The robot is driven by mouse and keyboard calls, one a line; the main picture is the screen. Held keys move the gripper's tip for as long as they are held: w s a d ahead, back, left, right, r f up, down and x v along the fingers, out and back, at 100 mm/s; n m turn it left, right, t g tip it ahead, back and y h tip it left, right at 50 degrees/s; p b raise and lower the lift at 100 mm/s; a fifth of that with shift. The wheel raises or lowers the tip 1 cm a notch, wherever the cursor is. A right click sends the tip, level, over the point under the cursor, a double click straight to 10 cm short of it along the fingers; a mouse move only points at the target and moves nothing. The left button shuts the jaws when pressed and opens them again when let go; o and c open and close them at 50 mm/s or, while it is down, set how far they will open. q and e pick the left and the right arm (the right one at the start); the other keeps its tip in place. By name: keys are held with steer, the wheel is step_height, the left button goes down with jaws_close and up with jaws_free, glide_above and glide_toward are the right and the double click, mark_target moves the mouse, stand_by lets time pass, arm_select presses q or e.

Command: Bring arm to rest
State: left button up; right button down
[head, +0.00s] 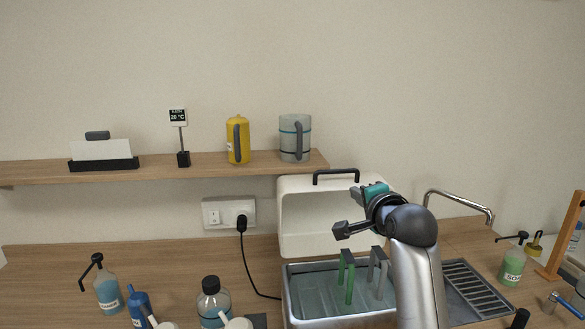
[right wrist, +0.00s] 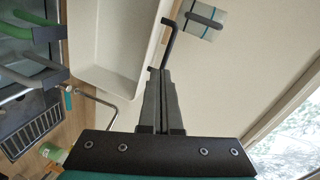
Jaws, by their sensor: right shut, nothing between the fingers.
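My right arm rises from the bottom of the head view in front of the water bath. Its right gripper (head: 356,192) is in front of the raised white lid (head: 312,235), near the lid's right part. In the right wrist view the two dark fingers of the gripper (right wrist: 162,72) lie together with nothing between them. The lid's black handle (right wrist: 170,40) appears just beyond the fingertips; I cannot tell the exact gap. It also shows in the head view (head: 335,172). My left gripper is not in view.
The open bath (head: 318,300) holds green and grey handled racks. A shelf (head: 210,170) carries a yellow mug and a grey mug. A tap (head: 462,200), drain grid (head: 470,285) and green soap bottle (head: 512,266) stand right; several bottles stand front left.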

steer(key=s+f+n+g, duration=0.45)
steer(key=s+f, duration=0.45)
steer(key=f, duration=0.5)
steer(key=s+a+f+n+g, duration=0.2)
steer(key=s+f+n+g, duration=0.35)
steer(key=s, duration=1.05)
steer(key=s+a+f+n+g, duration=0.1)
steer(key=s+f+n+g, duration=0.1)
steer(key=s+f+n, duration=0.85)
steer(key=s+f+m+b, duration=0.1)
steer(key=s+f+b, duration=0.25)
steer(key=f, duration=0.75)
steer(key=s+f+m+g+b, duration=0.15)
steer(key=f+b, duration=0.25)
steer(key=f, duration=0.8)
steer(key=s+f+m+b, duration=0.1)
steer(key=s+f+b, duration=0.2)
steer(key=f, duration=0.8)
steer(key=s+d+f+b, duration=0.1)
steer(key=s+f+b, duration=0.3)
steer(key=s+f, duration=0.3)
steer(key=s+d+f+g+b, duration=0.1)
steer(key=s+f+b, duration=0.4)
steer(key=f, duration=0.9)
steer(key=s, duration=0.2)
steer(key=shift+s+d+f+n+h, duration=0.2)
steer(key=shift+s+f+n+h, duration=0.1)
steer(key=shift+f, duration=0.05)
